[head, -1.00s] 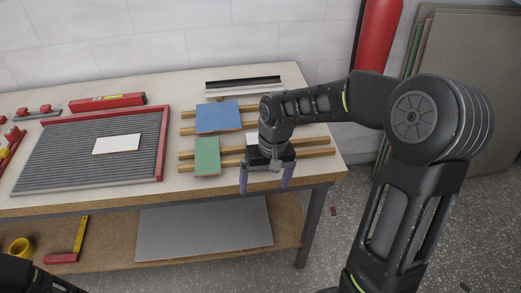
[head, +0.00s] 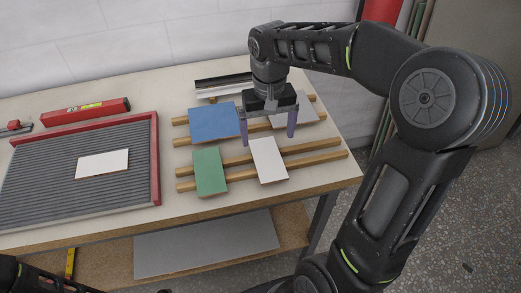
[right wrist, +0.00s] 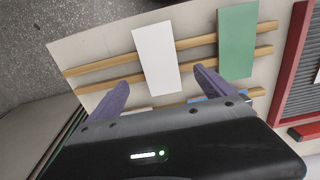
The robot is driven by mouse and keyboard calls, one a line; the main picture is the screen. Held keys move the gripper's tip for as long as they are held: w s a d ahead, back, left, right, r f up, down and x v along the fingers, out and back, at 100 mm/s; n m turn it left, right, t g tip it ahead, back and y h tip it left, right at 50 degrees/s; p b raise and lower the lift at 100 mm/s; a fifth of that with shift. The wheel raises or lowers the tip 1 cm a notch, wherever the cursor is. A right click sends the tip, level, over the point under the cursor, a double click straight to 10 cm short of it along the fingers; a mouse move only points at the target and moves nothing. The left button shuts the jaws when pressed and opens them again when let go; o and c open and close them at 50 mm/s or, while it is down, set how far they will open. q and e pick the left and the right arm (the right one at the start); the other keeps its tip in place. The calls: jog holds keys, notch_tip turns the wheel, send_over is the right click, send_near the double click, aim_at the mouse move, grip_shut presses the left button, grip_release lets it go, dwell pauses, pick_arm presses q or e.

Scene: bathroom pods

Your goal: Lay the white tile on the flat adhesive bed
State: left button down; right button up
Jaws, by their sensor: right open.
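A white tile (head: 268,160) lies across the two front wooden battens, right of the green tile; it also shows in the right wrist view (right wrist: 157,58). My right gripper (head: 267,128) is open and empty, pointing down just behind this tile, with its purple fingers spread wide. In the right wrist view the gripper (right wrist: 157,90) has the tile beyond its fingertips. The grey ridged adhesive bed (head: 40,180) is at the left, with red rails on its back and right sides. Another white tile (head: 102,163) lies on the bed. My left gripper is out of sight.
A green tile (head: 210,171) and a blue tile (head: 213,122) lie on the battens (head: 320,150). A pale tile (head: 296,107) lies behind my right gripper. A red level (head: 88,112) is behind the bed. A grey sheet (head: 205,245) rests on the shelf below.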

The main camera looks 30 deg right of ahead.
aim_at(268, 158)
jog(key=shift+s+f, duration=0.15)
jog(key=shift+f, duration=1.1)
jog(key=shift+f, duration=0.1)
notch_tip(268, 158, down, 5)
jog(key=shift+f+p, duration=0.1)
jog(key=shift+p, duration=0.3)
jog(key=shift+c, duration=0.4)
jog(key=c, duration=1.6)
jog(key=shift+o, duration=0.2)
notch_tip(268, 158, up, 10)
